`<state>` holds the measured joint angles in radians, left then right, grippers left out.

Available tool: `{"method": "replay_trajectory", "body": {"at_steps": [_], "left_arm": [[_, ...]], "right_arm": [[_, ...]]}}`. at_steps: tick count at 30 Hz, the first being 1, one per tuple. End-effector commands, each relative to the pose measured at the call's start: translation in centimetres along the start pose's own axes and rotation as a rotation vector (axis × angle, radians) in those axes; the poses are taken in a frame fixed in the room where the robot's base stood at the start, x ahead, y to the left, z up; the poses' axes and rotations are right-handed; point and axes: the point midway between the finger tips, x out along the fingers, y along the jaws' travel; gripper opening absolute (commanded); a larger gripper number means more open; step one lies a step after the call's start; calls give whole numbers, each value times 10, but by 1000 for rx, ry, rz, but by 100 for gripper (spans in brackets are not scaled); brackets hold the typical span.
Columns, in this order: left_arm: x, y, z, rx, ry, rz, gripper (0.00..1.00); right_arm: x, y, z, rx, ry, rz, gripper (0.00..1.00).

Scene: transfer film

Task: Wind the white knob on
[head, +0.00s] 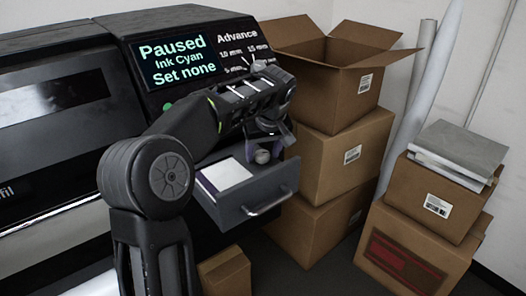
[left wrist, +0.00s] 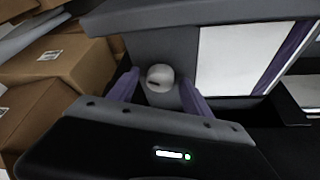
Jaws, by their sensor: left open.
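A small pale rounded piece (head: 262,156) is at the fingertips in the head view. In the left wrist view this pale piece (left wrist: 160,78) shows between the two open fingers (left wrist: 162,88); I cannot tell whether they touch it. My right gripper is out of view.
The drawer (head: 270,197) sticks out and holds a white sheet (head: 225,174). The machine's screen (head: 173,58) reads Paused, Ink Cyan, Set none. Stacked cardboard boxes (head: 338,150) stand close to the right of the drawer. More boxes (head: 425,250) are further right.

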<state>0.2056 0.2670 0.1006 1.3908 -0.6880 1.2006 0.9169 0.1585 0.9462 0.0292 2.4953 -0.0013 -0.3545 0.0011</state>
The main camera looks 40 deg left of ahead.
Motion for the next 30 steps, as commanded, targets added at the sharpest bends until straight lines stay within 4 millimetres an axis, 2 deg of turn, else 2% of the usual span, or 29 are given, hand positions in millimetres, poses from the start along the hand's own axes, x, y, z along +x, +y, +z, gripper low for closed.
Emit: {"method": "replay_trajectory", "body": {"at_steps": [3,23,30], "left_arm": [[0,0,0,0,0,0,56],[0,0,0,0,-1,0,2],[0,0,0,5,-1,2,0]], "right_arm": [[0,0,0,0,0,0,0],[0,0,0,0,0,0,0],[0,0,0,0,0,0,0]]}}
